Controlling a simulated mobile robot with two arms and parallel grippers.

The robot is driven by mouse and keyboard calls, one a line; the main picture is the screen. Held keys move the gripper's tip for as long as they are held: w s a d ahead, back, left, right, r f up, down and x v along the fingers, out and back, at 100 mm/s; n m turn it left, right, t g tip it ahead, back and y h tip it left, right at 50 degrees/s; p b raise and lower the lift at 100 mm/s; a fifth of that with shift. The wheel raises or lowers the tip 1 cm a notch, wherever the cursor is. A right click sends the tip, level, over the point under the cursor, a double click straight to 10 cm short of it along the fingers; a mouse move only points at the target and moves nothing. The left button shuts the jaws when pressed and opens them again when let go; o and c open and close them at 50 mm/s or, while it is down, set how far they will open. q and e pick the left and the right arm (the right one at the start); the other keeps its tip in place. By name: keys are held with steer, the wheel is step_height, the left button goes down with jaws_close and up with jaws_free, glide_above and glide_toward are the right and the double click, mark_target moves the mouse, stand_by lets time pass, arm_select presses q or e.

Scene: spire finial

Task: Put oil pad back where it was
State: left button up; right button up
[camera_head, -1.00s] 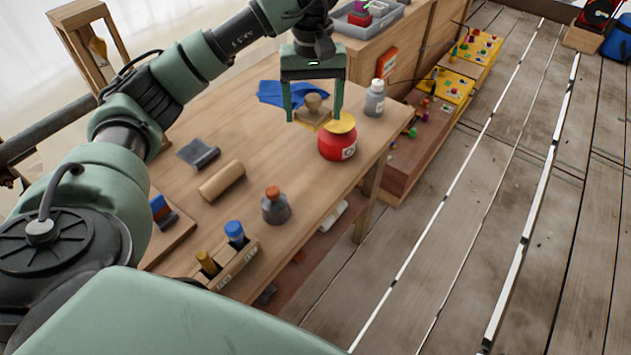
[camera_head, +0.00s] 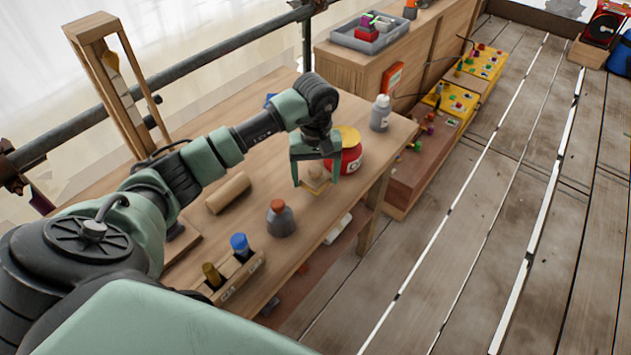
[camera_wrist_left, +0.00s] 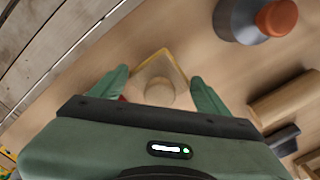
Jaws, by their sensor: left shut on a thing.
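The oil pad (camera_head: 314,187), a square, yellow-edged pad with a round wooden knob, is between the fingers of my left gripper (camera_head: 315,180), low over the wooden bench (camera_head: 262,186) or touching it; I cannot tell which. It also shows in the left wrist view (camera_wrist_left: 158,62), with the knob toward the camera and a finger on each side. My left gripper (camera_wrist_left: 160,88) is shut on it. The red pot (camera_head: 347,155) with a yellow top stands just behind the gripper. My right gripper is not in view.
A grey bottle with an orange cap (camera_head: 281,219) stands in front of the gripper. A wooden roll (camera_head: 229,193) lies to its left. A small wooden rack (camera_head: 239,275) holds a blue-capped bottle. A grey-white bottle (camera_head: 380,114) stands near the bench's right edge.

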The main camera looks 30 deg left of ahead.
mark_target(315, 184)
arm_select(q)
step_height(315, 184, down, 3)
steer(key=shift+s+r, duration=0.1)
steer(key=shift+r, duration=0.1)
steer(key=shift+f, duration=0.25)
steer(key=o, duration=1.2)
steer(key=shift+r, duration=0.1)
steer(key=shift+r, duration=0.2)
step_height(315, 184, up, 11)
steer(key=shift+f+b, duration=0.2)
steer(key=shift+b, duration=0.95)
steer(key=shift+r, duration=0.55)
